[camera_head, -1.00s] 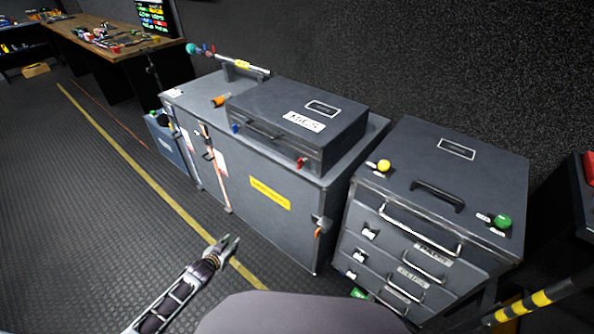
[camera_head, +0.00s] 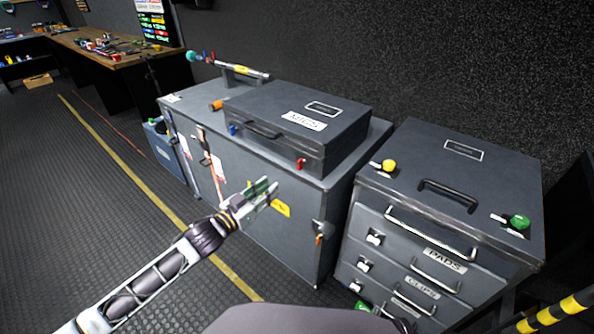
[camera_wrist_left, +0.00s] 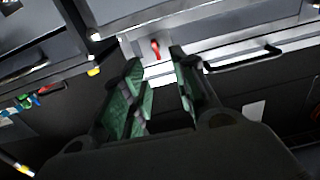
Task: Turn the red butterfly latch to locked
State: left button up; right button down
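The red butterfly latch (camera_head: 301,163) is on the front face of the dark grey MICS case (camera_head: 345,128), near its right corner. The latch also shows in the left wrist view (camera_wrist_left: 155,48), beyond the fingertips. Its exact turn is too small to read. My left gripper (camera_head: 265,193) is in front of the large grey trunk, below and left of the latch in the head view and apart from it. In the left wrist view its green-padded fingers (camera_wrist_left: 155,78) are spread with nothing between them. My right gripper is not in view.
A blue latch (camera_head: 234,130) and a black handle (camera_head: 262,131) share the case front. The case lies on the large trunk (camera_head: 290,240). A drawer cabinet (camera_head: 440,160) with yellow and green knobs stands at right. Open floor (camera_head: 110,210) lies at left.

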pick_arm(q)
jog(key=shift+s+d+r, duration=0.2)
jog(key=shift+d+r, duration=0.1)
jog(key=shift+r, duration=0.2)
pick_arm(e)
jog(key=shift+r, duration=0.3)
pick_arm(q)
jog(key=shift+w+d, duration=0.1)
jog(key=shift+w, duration=0.05)
jog(key=b, duration=0.1)
send_near(298, 166)
jog(key=shift+x, duration=1.75)
jog(key=shift+b+x, duration=0.5)
jog(key=shift+x, duration=1.95)
jog(key=shift+w+d, duration=0.3)
jog(key=shift+w, duration=0.25)
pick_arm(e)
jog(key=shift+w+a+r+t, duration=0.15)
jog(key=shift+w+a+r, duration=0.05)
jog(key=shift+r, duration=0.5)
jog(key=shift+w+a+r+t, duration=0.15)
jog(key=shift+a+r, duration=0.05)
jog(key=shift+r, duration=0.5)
